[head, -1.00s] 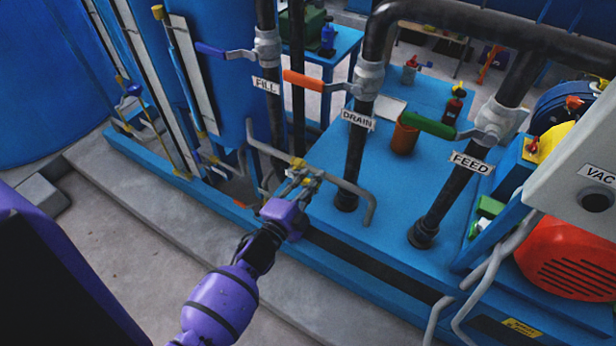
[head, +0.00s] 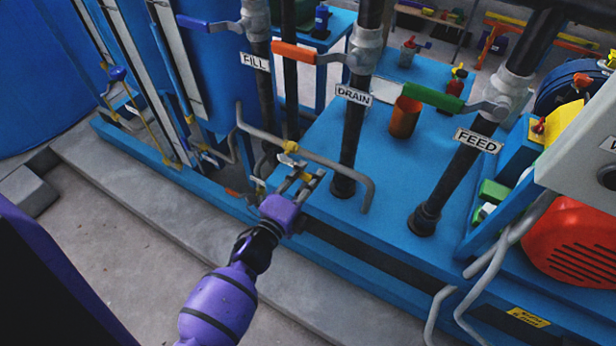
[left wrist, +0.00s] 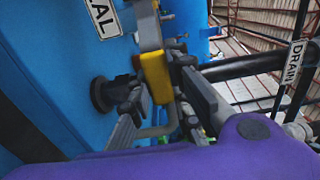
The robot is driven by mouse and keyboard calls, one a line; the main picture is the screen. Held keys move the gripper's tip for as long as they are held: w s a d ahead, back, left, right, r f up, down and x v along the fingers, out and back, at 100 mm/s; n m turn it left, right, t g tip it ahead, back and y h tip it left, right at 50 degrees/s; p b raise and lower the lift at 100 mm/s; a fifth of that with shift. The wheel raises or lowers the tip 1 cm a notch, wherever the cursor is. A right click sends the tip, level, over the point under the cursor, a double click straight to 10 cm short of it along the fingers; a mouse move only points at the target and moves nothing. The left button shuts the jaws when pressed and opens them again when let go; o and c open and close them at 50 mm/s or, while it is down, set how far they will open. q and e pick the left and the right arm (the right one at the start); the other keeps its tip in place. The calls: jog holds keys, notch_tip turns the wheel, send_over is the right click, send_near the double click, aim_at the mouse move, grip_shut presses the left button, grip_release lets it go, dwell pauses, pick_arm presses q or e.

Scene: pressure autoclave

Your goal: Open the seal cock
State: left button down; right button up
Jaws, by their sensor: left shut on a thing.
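The seal cock's lever shows in the left wrist view as a flat grey bar (left wrist: 148,28) with a yellow grip (left wrist: 157,77). A white label (left wrist: 103,17) beside it reads "AL", its start cut off. My left gripper (left wrist: 158,82) has a finger on each side of the yellow grip and is shut on it. In the head view my left gripper (head: 302,178) is at the bent grey pipe (head: 335,170) by the front of the blue skid, and its fingers partly hide the cock. My right gripper is not in view.
Behind stand black pipes with a blue FILL lever (head: 208,24), an orange DRAIN lever (head: 293,53) and a green FEED lever (head: 433,97). A brown cup (head: 404,118) stands on the blue skid (head: 375,235). A red motor (head: 575,245) is at right. The floor in front is clear.

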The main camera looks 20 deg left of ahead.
pick_arm(q)
jog(key=shift+f, duration=0.1)
jog(key=c, duration=1.6)
grip_release()
jog(key=shift+s, duration=0.1)
jog(key=shift+s+a, duration=0.1)
jog(key=shift+s, duration=0.2)
jog(key=s, duration=0.3)
jog(key=s+a, duration=0.1)
jog(key=s, duration=0.7)
jog(key=shift+s+a, duration=0.1)
jog(key=shift+a, duration=0.15)
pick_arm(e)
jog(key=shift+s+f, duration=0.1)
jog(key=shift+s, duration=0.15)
